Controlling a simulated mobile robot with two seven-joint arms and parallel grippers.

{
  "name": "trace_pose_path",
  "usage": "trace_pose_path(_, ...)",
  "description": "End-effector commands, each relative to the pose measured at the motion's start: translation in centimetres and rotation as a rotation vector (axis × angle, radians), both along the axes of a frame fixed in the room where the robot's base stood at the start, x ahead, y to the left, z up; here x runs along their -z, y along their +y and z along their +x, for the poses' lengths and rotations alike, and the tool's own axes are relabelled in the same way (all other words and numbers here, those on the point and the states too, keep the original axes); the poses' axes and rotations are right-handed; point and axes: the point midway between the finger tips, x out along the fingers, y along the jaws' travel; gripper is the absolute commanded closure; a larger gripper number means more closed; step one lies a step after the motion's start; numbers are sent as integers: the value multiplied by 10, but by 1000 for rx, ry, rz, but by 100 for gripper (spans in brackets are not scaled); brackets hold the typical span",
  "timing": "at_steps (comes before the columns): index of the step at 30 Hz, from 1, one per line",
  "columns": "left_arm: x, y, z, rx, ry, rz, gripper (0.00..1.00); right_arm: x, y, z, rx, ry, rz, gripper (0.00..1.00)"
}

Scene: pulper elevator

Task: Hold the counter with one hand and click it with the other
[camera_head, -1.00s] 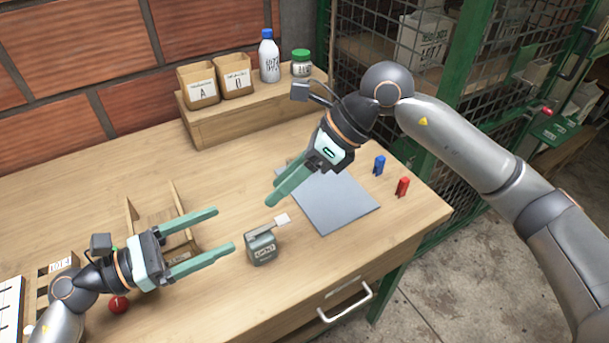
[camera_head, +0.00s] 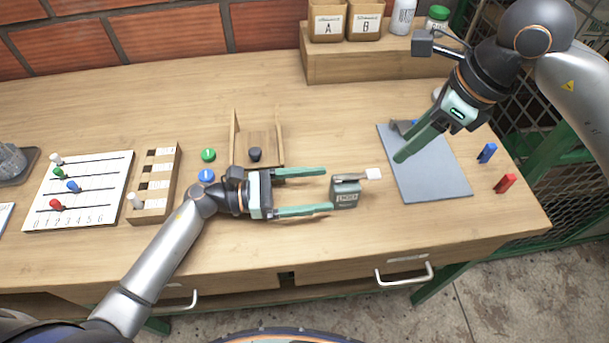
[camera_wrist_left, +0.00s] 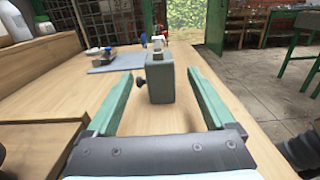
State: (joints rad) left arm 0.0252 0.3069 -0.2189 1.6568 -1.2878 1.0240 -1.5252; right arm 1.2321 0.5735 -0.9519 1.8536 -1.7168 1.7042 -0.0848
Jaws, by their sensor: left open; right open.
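The counter (camera_head: 346,193) is a small grey-green box with a label on its front and a pale lever tab sticking out to the right at its top. It stands upright on the bench. My left gripper (camera_head: 328,191) is open, its two green fingers pointing right at the counter, with the tips at its left side. In the left wrist view the counter (camera_wrist_left: 161,82) stands between and just beyond the open fingers (camera_wrist_left: 160,88), with a dark knob on its left side. My right gripper (camera_head: 402,158) hangs above the grey mat, right of and behind the counter; its fingers overlap in this view.
The grey mat (camera_head: 437,183) lies to the right, with a blue peg (camera_head: 487,152) and a red peg (camera_head: 505,183) beside it. A wooden holder (camera_head: 233,142) stands behind my left gripper. A sliding-peg board (camera_head: 105,164) lies at the left. A raised shelf (camera_head: 350,66) with bins stands behind.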

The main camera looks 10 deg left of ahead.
Motion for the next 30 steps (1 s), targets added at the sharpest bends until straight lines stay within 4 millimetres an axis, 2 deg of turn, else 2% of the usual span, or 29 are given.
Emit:
trace_pose_path(3,0,-21,7,-1,0,-2,12,0,0,0,0,0,0,50)
trace_pose_path(9,0,-44,15,-1,3,-1,12,0,0,0,1,1,1,50)
trace_pose_path(21,0,-51,17,-2,2,3,12,0,0,0,0,1,1,50)
trace_pose_path(23,0,-51,17,-2,2,3,17,0,0,0,0,1,1,50)
trace_pose_path(30,0,-50,17,-2,2,3,44,0,0,0,0,0,1,50)
